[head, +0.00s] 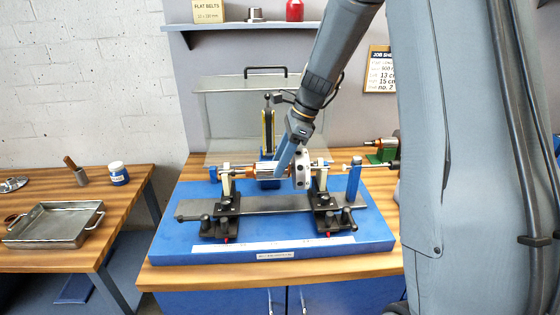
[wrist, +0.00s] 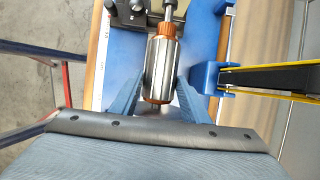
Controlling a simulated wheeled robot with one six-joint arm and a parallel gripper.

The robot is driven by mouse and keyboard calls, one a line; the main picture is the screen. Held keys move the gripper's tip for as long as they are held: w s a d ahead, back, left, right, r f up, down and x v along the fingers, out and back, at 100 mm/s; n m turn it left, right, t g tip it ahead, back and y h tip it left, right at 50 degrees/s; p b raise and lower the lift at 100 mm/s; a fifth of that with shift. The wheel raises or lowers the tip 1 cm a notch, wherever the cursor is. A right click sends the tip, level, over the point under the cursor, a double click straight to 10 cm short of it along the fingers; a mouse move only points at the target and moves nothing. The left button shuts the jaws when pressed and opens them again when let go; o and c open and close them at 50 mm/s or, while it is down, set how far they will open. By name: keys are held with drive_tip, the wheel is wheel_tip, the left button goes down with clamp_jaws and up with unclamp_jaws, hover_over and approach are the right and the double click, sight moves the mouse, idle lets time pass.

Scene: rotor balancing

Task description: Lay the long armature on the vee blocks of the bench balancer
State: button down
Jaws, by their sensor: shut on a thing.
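The armature (head: 266,171), with a steel core and orange windings, lies level across the bench balancer (head: 170,235). It also shows in the wrist view (wrist: 165,65). My gripper (head: 283,172) comes down from above, its blue fingers on either side of the core in the wrist view (wrist: 163,85), shut on it. The left vee-block stand (head: 227,190) and right stand (head: 321,190) stand on a grey rail. The shaft lines up with both stand tops; I cannot tell whether it touches the vees. A white holed disc (head: 302,169) is right of the core.
A blue post (head: 353,180) stands at the rail's right end. A yellow-and-black upright (head: 268,130) and a clear guard (head: 215,110) are behind the armature. A green stand (head: 381,151) with another part is at the back right. A metal tray (head: 55,226) lies on the left bench.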

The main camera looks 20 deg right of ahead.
drive_tip(key=c, duration=0.9)
unclamp_jaws()
drive_tip(key=shift+f, duration=0.15)
drive_tip(key=shift+c, duration=0.6)
wheel_tip(320, 180, up, 8)
drive_tip(key=p, duration=0.6)
drive_tip(key=shift+f, duration=0.25)
drive_tip(key=shift+r+p, duration=0.4)
drive_tip(key=shift+r, duration=0.4)
